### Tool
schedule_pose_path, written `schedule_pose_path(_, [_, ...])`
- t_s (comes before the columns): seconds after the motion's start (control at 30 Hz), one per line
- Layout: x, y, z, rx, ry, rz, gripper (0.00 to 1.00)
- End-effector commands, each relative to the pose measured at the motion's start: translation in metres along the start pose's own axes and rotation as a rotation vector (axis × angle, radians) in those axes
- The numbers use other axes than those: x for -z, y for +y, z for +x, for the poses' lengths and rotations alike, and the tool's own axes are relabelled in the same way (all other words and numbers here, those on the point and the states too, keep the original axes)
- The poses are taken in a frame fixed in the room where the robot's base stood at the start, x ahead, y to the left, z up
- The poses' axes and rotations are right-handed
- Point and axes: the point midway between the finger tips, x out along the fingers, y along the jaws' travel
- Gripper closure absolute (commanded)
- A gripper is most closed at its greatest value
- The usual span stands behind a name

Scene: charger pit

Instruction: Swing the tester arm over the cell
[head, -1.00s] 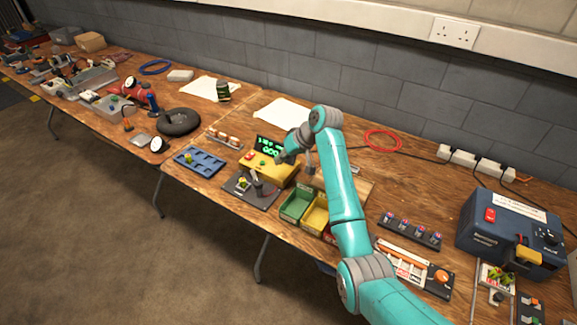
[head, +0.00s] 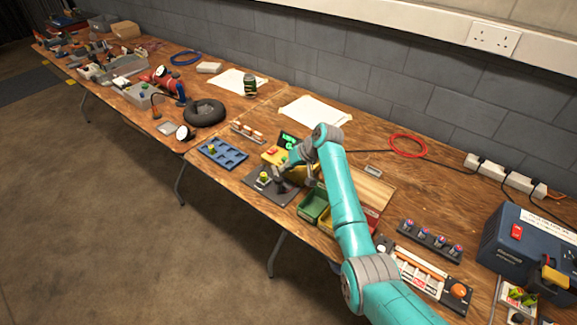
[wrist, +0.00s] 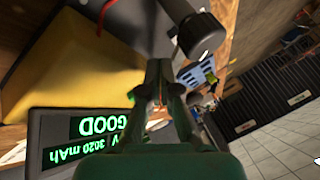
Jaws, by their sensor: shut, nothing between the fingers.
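The tester arm (head: 283,188) is a dark lever at the plate's right, partly hidden by my gripper (head: 280,172). In the wrist view a dark round-ended bar (wrist: 201,36), apparently the tester arm, is just beyond my gripper (wrist: 160,65). My fingers are shut and empty; I cannot tell whether they touch it.
Green (head: 314,205) and yellow bins stand right of the plate, under my arm. A blue grid tray (head: 222,154) lies to its left. Bare wood lies behind, near a red cable (head: 407,145).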

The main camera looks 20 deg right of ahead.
Motion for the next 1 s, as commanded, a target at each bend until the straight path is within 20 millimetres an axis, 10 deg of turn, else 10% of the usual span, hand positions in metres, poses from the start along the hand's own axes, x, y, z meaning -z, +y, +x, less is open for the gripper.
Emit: schedule_pose_path(1.0, [0.0033,-0.0033,0.0032,0.049,-0.049,-0.092,1.00])
